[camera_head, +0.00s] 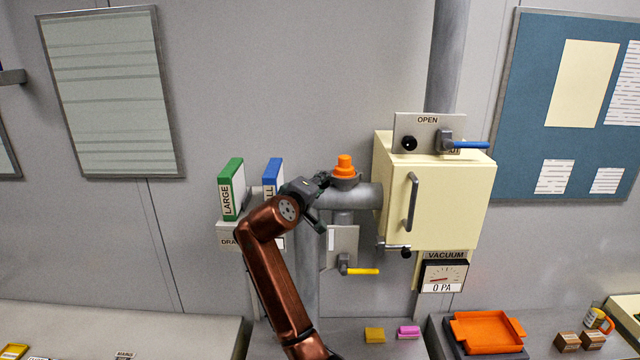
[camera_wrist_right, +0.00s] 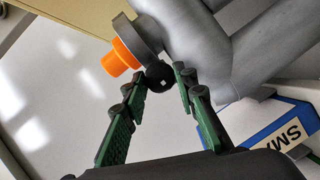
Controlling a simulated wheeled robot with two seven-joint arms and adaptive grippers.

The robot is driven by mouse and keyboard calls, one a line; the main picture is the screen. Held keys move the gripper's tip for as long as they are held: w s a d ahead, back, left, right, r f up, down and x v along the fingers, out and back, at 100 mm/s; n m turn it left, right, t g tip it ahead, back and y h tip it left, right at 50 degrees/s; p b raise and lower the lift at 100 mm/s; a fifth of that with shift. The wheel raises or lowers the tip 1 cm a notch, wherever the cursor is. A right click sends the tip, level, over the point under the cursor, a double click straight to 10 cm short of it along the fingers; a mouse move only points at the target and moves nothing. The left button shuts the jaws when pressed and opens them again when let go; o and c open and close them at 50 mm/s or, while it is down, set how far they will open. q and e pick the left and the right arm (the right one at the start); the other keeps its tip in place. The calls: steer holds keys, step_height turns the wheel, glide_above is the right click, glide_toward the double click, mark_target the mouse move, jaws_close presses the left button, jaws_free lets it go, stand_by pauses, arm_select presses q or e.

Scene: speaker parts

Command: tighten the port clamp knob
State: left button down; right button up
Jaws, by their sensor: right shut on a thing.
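The port clamp knob (camera_wrist_right: 158,77) is a small black ball between the fingertips of my right gripper (camera_wrist_right: 160,80) in the right wrist view. The gripper is shut on it. In the head view my right gripper (camera_head: 322,188) is at the left end of the grey port pipe (camera_head: 360,196) and hides the knob. An orange cap (camera_head: 344,166) sits upright on the port's grey flange, just above and right of the gripper. The cap also shows in the right wrist view (camera_wrist_right: 120,58), left of the knob and apart from the fingers. My left gripper is not in view.
Right of the port is the cream vacuum chamber (camera_head: 432,190) with its door handle. Green (camera_head: 231,188) and blue (camera_head: 272,176) binders stand close left of the gripper. A yellow-handled valve (camera_head: 360,271) is below. An orange tray (camera_head: 487,331) lies on the bench.

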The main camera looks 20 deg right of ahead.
steer(key=shift+f+m, duration=0.2)
steer(key=shift+m, duration=0.1)
stand_by(0.4)
steer(key=o, duration=0.9)
steer(key=shift+r, duration=0.1)
steer(key=shift+s, duration=0.1)
steer(key=v, duration=1.2)
steer(key=shift+r, duration=0.1)
